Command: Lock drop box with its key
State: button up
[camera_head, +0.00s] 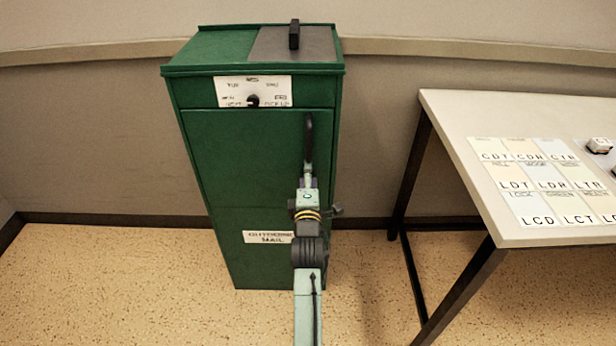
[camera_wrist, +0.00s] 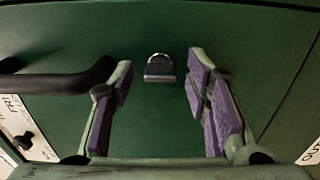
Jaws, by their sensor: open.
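The drop box (camera_head: 240,170) is a tall green cabinet with a black handle (camera_head: 308,135) at the right of its front door. My gripper (camera_head: 308,172) is at the door, just below the handle. In the wrist view my gripper (camera_wrist: 160,80) is open, with its two purple-padded fingers apart. Between and slightly beyond the fingertips is a small dark grey piece with a bright curved top (camera_wrist: 159,69), on the green door. It looks like the lock or the key in it; I cannot tell which. The fingers appear clear of it. The handle also shows at left (camera_wrist: 60,80).
A white panel with a black dial (camera_head: 253,100) is on the box's upper front. A mail label (camera_head: 268,237) is lower on the door. A table (camera_head: 450,110) with lettered cards (camera_head: 540,180) stands at the right. Floor is clear at the left.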

jog(key=s, duration=0.7)
jog(key=shift+s, duration=0.25)
